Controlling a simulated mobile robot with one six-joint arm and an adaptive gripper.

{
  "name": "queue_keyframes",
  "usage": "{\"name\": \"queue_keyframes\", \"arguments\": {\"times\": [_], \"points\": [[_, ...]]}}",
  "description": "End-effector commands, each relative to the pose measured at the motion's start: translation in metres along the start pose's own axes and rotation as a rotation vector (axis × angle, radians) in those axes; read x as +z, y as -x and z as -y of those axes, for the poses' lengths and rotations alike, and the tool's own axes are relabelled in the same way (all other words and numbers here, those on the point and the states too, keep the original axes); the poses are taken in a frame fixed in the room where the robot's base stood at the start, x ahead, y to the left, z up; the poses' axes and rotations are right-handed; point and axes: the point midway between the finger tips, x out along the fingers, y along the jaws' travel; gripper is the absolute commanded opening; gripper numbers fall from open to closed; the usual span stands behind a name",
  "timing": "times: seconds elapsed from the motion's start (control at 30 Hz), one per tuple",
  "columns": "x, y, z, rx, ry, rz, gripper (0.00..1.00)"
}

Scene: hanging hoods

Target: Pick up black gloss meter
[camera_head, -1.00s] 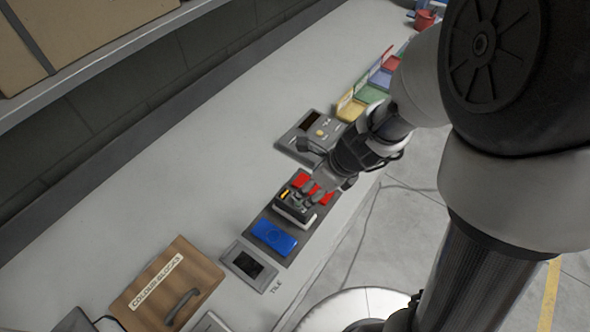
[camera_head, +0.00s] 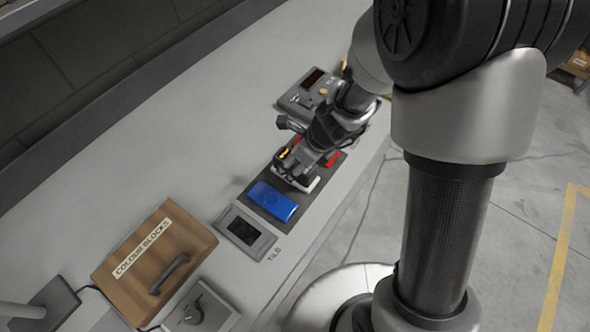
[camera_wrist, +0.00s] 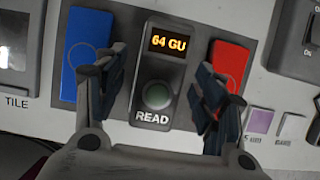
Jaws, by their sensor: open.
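The black gloss meter (camera_wrist: 160,75) shows in the wrist view with an orange "64 GU" display and a round green button above the word READ. It sits between a blue block (camera_wrist: 88,50) on the left and a red block (camera_wrist: 228,70) on the right. My gripper (camera_wrist: 168,90) is open, with one finger on each side of the meter. I cannot tell whether the fingers touch it. In the head view my gripper (camera_head: 297,166) is down over the meter (camera_head: 307,184) and hides most of it. The blue block (camera_head: 272,201) is clear there.
The blocks and meter lie on a dark mat (camera_head: 252,203). A framed TILE panel (camera_head: 244,232) and a wooden COLOUR BLOCKS case (camera_head: 155,262) are at the lower left. A grey instrument (camera_head: 303,95) stands behind. The bench's back strip is clear.

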Motion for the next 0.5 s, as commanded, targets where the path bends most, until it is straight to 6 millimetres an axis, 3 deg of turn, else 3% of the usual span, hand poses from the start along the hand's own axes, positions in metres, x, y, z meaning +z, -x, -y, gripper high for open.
{"name": "queue_keyframes", "arguments": {"times": [0.03,0.1,0.3,0.5], "points": [[-0.0016,-0.0113,-0.0005,0.001,0.001,-0.001,0.63],[-0.0009,-0.0150,-0.0002,0.000,0.000,0.000,0.63],[0.0002,-0.0131,0.0002,-0.001,0.000,0.000,0.63],[0.0001,-0.0131,0.0001,-0.001,0.000,0.000,0.51]]}}
